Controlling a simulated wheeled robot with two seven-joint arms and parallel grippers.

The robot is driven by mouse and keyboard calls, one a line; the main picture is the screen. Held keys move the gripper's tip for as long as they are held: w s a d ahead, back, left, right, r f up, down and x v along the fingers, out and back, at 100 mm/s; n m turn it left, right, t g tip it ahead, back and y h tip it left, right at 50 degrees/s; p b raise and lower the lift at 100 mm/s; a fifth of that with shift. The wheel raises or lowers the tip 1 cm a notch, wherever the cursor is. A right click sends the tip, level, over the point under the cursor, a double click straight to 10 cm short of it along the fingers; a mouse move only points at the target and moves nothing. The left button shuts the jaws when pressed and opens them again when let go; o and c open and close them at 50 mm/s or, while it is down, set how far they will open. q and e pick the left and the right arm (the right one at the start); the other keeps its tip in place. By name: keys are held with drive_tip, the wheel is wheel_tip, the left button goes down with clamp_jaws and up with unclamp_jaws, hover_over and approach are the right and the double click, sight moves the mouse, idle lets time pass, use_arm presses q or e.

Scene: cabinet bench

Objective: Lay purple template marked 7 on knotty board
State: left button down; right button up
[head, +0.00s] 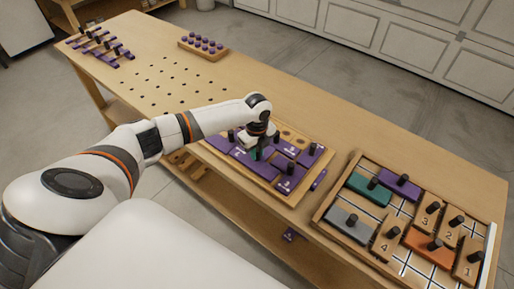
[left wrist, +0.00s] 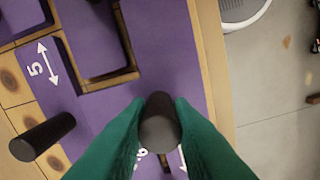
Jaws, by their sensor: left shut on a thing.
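Several purple templates with black knobs lie on the knotty board (head: 294,200), a wooden board with a raised rim; dark knots show on it in the left wrist view (left wrist: 12,80). My left gripper (head: 258,150) is over these templates. In the left wrist view its green fingers (left wrist: 160,125) are shut on the black knob (left wrist: 159,133) of a purple template (left wrist: 165,50). A mark between the fingers is partly hidden and I cannot read it as 7. A neighbouring template (left wrist: 60,85) is marked 5. My right gripper is not in view.
A tray (head: 330,212) of coloured and numbered wooden pieces stands at right. A small purple piece (head: 319,180) lies beside the knotty board. A rack of purple pegs (head: 203,46) and a purple-barred stand (head: 100,46) are at the back. The pegboard holes between are empty.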

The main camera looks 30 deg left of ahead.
use_arm(q)
drive_tip(key=shift+f, duration=0.2)
idle(0.5)
drive_tip(key=shift+f, duration=0.35)
drive_tip(key=shift+f, duration=0.2)
idle(0.5)
idle(0.9)
drive_tip(key=c, duration=0.8)
unclamp_jaws()
wheel_tip(320, 180, up, 8)
drive_tip(key=p, duration=0.7)
drive_tip(key=shift+p, duration=0.3)
